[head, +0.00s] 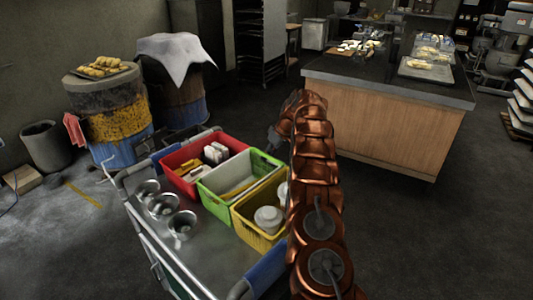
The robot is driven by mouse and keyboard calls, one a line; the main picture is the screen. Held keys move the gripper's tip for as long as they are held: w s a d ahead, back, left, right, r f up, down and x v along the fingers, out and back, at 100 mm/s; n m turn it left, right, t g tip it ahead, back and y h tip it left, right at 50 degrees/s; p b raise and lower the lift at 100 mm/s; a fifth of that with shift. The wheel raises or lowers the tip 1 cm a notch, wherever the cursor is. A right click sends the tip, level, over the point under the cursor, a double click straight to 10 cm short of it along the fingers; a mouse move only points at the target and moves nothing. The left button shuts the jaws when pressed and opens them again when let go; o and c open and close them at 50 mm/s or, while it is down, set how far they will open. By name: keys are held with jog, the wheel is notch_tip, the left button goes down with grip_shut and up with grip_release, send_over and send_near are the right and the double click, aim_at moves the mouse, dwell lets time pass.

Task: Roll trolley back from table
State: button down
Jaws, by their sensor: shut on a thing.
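The trolley (222,262) is a grey metal cart at the lower middle of the head view, with blue sleeves on its end rails. It carries a red basket, a green basket, a yellow basket and several metal cups. My copper-coloured arm rises along its right side and hides that edge. My gripper (274,138) points down at the trolley's far right side, behind the green basket. It is shut on the trolley, though the fingertips and the grasped part are mostly hidden. The table (390,125), wood-sided with a dark top, stands beyond to the right, with floor visible between.
A barrel oven (112,128) with a tray of bread on top and a cloth-covered barrel (182,92) stand at the left, close beyond the trolley. A grey bin (46,145) is by the wall. Floor at the lower right is clear.

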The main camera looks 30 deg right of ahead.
jog(key=shift+w+d+p, duration=0.35)
jog(key=shift+d+p, duration=0.6)
jog(key=shift+p, duration=0.3)
jog(key=shift+w+d+p, duration=0.3)
jog(key=shift+d+p, duration=0.6)
jog(key=shift+p, duration=0.3)
jog(key=shift+d, duration=0.15)
jog(key=c, duration=1)
grip_release()
jog(key=shift+r, duration=0.1)
jog(key=shift+s+d+r, duration=0.7)
jog(key=shift+s+d, duration=0.95)
jog(key=shift+s+d+r, duration=0.75)
jog(key=shift+s+d, duration=0.9)
jog(key=shift+s+d+r, duration=0.7)
jog(key=shift+s+d, duration=0.95)
